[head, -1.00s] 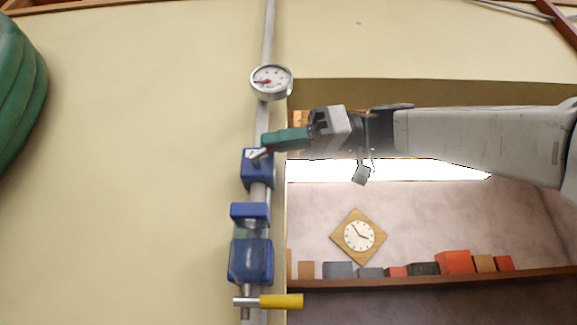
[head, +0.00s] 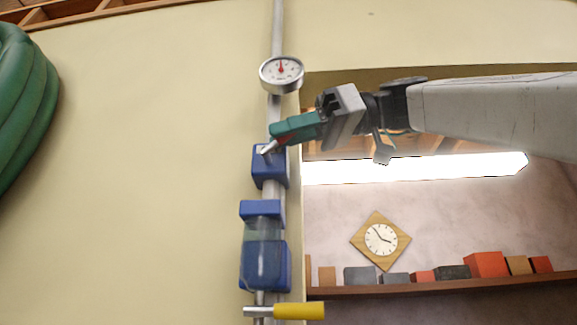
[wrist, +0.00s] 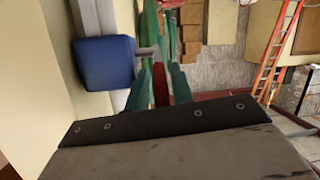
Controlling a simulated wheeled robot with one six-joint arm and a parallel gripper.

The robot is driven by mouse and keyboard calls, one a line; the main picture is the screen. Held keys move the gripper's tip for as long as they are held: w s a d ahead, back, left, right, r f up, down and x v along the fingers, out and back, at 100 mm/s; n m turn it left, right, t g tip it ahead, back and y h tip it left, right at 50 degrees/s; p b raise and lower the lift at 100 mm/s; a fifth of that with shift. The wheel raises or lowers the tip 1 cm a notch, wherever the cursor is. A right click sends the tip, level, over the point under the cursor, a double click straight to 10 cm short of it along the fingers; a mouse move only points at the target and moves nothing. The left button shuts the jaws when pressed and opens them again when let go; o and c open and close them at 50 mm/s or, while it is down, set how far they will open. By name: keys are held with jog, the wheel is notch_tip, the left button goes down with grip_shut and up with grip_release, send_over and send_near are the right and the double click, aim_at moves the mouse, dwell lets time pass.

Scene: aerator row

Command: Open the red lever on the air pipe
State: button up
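The red lever (wrist: 160,84) shows in the wrist view as a red strip between the green fingers of my gripper (wrist: 162,88). In the head view the fingers (head: 290,130) cover the lever's handle, and only its metal root (head: 268,148) shows at the blue valve block (head: 266,168). My gripper is shut on the lever from the right, with the fingers sloping up to the right. The grey air pipe (head: 278,30) runs vertically up the wall. The blue block (wrist: 104,62) stands left of the fingers in the wrist view.
A round gauge (head: 281,73) sits above the valve, its needle pointing up. Below are a blue-capped bowl unit (head: 263,250) and a yellow handle (head: 299,311). A green hose coil (head: 22,105) hangs at left. A red ladder (wrist: 277,52) stands at right.

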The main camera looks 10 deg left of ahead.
jog(key=v, duration=0.8)
jog(key=shift+c, duration=0.2)
